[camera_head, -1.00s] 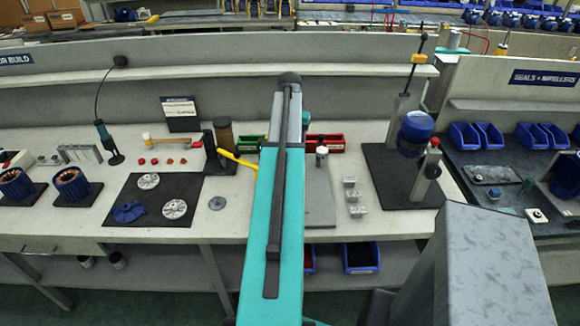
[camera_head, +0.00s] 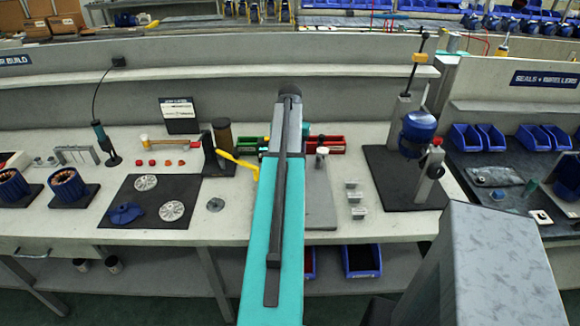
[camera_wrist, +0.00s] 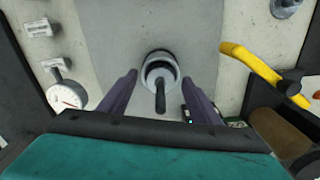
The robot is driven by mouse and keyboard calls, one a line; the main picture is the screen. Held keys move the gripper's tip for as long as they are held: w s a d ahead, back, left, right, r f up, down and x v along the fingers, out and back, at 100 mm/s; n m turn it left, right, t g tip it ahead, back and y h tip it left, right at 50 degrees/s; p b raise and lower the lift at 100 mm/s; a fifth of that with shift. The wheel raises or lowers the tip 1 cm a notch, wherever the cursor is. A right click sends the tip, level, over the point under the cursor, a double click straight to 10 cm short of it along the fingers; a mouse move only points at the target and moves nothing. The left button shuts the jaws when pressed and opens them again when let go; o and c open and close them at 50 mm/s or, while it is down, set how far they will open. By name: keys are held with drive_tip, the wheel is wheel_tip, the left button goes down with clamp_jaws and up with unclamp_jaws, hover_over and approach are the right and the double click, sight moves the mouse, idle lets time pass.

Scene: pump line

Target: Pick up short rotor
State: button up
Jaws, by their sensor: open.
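A grey metal cylinder with a dark shaft standing out of it, seemingly the short rotor (camera_wrist: 161,68), is in the middle of the wrist view, over a grey plate (camera_wrist: 115,42). My gripper (camera_wrist: 160,78) is open, with one finger on each side of the shaft. The fingers look apart from the part; the height gap is hard to judge. In the head view my own arm hides the gripper and this part; the grey plate (camera_head: 320,200) shows just right of the arm.
A dial gauge (camera_wrist: 66,97) stands close beside the left finger in the wrist view. A yellow handle (camera_wrist: 262,72) and a brown cylinder (camera_wrist: 285,135) are at the right. Silver blocks (camera_head: 355,198) stand right of the plate; a black mat (camera_head: 150,200) with discs lies left.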

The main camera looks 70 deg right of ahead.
clamp_jaws()
drive_tip(key=shift+r, duration=0.15)
idle(0.4)
drive_tip(key=shift+r+p, duration=3.3)
drive_tip(key=shift+r, duration=1.6)
